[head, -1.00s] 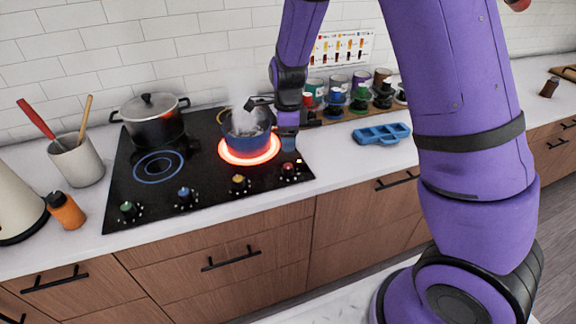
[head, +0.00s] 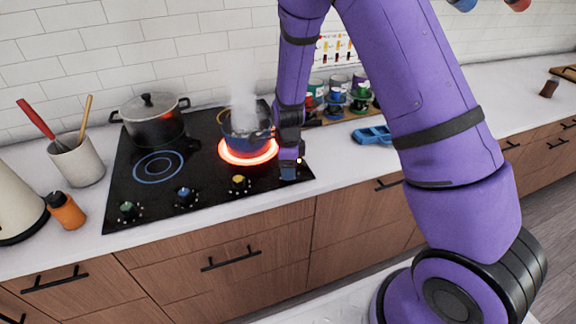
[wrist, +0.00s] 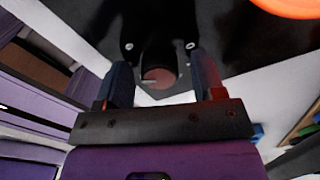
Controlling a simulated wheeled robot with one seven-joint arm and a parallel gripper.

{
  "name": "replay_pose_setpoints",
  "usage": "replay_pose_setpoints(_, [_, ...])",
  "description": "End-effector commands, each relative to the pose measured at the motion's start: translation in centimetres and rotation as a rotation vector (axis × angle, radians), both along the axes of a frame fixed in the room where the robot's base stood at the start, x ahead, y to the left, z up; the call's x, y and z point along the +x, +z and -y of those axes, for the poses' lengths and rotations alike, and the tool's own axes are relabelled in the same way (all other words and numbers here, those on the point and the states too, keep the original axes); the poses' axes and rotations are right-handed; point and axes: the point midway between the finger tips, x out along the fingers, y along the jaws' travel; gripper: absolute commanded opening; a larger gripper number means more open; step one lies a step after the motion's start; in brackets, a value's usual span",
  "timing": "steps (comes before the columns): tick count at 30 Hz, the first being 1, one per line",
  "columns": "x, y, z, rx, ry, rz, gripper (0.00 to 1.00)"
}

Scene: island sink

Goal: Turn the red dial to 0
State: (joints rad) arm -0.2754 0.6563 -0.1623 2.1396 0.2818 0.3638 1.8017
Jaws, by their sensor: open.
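The red dial (wrist: 158,77) shows in the wrist view between the two fingers of my gripper (wrist: 162,80), close to the fingertips. The fingers are apart, one on each side of it, and I cannot tell whether they touch it. In the head view my gripper (head: 289,170) is at the right front corner of the black cooktop (head: 215,190) and hides the red dial. The burner (head: 248,158) at the back right glows orange-red under a steaming blue pot (head: 246,135). The dial's markings are not readable.
Green (head: 128,210), blue (head: 186,197) and yellow (head: 239,184) dials line the cooktop's front edge to the left. A lidded pot (head: 152,125) stands at the back left. A blue tray (head: 370,135) and several cups are to the right.

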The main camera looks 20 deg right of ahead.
Motion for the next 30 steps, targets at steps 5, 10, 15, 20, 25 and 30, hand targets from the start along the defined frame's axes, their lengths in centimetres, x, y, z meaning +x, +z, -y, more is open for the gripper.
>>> replay_pose_setpoints(5, [0.01, 0.03, 0.0, 0.0, 0.0, 0.0, 0.49])
replay_pose_setpoints(10, [0.01, 0.05, 0.0, 0.0, 0.0, 0.0, 0.13])
replay_pose_setpoints(15, [0.03, 0.06, 0.01, 0.0, 0.005, 0.001, 0.13])
replay_pose_setpoints(20, [0.03, 0.06, 0.02, 0.0, 0.038, 0.001, 0.13])
replay_pose_setpoints(25, [0.02, 0.05, 0.03, 0.0, 0.125, 0.0, 0.13])
replay_pose_setpoints(30, [0.02, 0.05, 0.04, -0.001, 0.26, 0.0, 0.13])
